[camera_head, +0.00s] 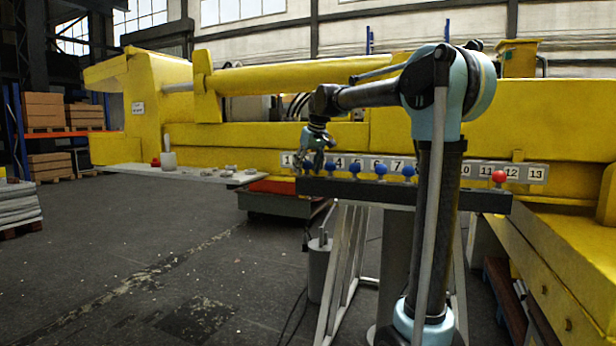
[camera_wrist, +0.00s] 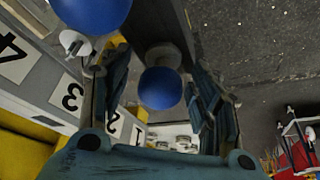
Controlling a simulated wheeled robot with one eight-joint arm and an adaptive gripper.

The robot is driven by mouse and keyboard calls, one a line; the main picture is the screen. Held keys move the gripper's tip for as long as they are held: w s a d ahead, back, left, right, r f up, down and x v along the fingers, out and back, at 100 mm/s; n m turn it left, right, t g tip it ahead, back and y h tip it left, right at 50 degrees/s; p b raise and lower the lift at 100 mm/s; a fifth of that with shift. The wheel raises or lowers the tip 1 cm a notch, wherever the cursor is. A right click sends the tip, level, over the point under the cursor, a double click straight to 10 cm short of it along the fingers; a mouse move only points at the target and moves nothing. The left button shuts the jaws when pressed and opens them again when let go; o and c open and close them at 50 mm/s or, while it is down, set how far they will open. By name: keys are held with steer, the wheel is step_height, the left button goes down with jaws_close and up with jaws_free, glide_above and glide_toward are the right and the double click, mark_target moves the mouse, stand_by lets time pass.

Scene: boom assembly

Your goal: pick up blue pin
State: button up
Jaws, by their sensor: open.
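Several blue pins with round ball heads stand in a row on a dark bar (camera_head: 450,196); those at the middle show clearly, such as one blue pin (camera_head: 381,169) and another (camera_head: 408,170). My gripper (camera_head: 314,162) is over the left end of this row, pointing down. In the wrist view, my gripper (camera_wrist: 158,80) is open, with one finger on each side of a blue ball head (camera_wrist: 160,89). I see a gap on both sides of it. A second blue head (camera_wrist: 92,14) is close by at the upper left, outside the fingers.
A red pin (camera_head: 499,176) stands on the bar's right part. A numbered strip (camera_head: 538,174) runs behind the row, on the large yellow boom (camera_head: 240,135). A grey shelf (camera_head: 190,177) with small parts lies to the left. The floor at the left front is clear.

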steer(key=shift+c, duration=0.6)
steer(key=c, duration=1.2)
step_height(320, 180, up, 10)
steer(key=shift+r, duration=3.75)
